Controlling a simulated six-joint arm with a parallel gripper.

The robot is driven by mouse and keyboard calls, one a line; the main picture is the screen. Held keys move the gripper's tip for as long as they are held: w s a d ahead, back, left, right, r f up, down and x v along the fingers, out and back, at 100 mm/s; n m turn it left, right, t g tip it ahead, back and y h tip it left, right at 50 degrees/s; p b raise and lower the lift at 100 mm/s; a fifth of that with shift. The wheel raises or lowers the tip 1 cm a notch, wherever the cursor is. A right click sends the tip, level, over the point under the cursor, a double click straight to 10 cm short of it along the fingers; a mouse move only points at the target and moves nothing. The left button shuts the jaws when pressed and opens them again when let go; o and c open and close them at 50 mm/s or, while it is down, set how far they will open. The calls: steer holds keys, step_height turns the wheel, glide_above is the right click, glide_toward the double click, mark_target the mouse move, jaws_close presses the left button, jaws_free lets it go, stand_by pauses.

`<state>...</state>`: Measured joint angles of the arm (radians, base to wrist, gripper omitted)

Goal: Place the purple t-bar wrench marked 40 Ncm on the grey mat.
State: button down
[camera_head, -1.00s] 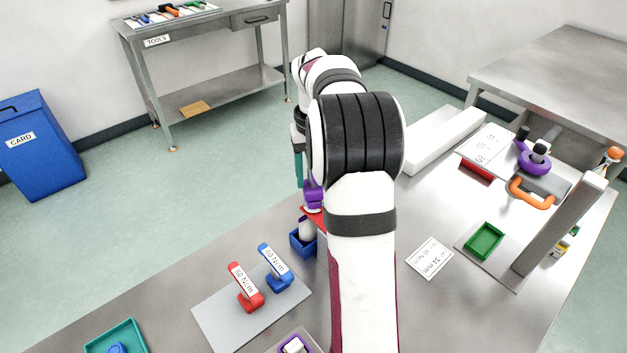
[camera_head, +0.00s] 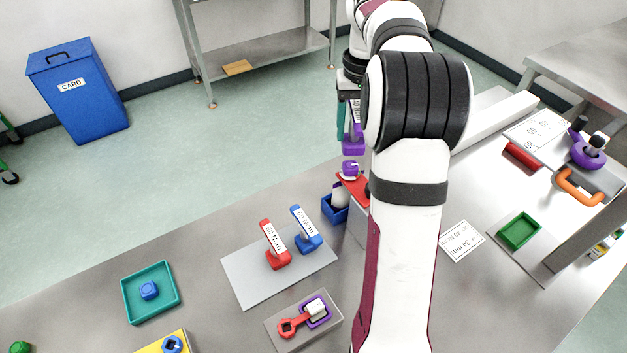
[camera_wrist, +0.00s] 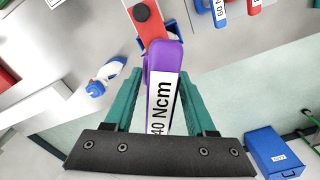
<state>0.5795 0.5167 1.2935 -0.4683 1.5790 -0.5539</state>
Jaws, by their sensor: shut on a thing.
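The purple t-bar wrench (camera_head: 353,132) is held upright in my gripper (camera_head: 346,122), above the far edge of the table. In the wrist view the wrench (camera_wrist: 163,95), its label reading 40 Ncm, sits between the teal fingers of my gripper (camera_wrist: 163,105). Its lower end is apart from a purple cap (camera_head: 350,169) on a red arm (camera_head: 354,187) below it. The grey mat (camera_head: 243,277) lies on the table, left of and nearer than my gripper. My arm hides part of the gripper.
A red wrench (camera_head: 275,247) and a blue wrench (camera_head: 306,232) stand on the mat; its left and front parts are bare. A blue box (camera_head: 333,211) is beside the red arm. A teal tray (camera_head: 128,297) and a small grey plate (camera_head: 280,324) lie near the mat.

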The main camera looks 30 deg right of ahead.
stand_by(0.5)
steer(key=w+a+f+n, duration=0.1)
steer(key=a+f+n, duration=0.35)
steer(key=a, duration=1.05)
steer(key=n, duration=0.1)
glide_above(255, 271)
step_height(255, 271, down, 16)
steer(key=shift+f, duration=0.3)
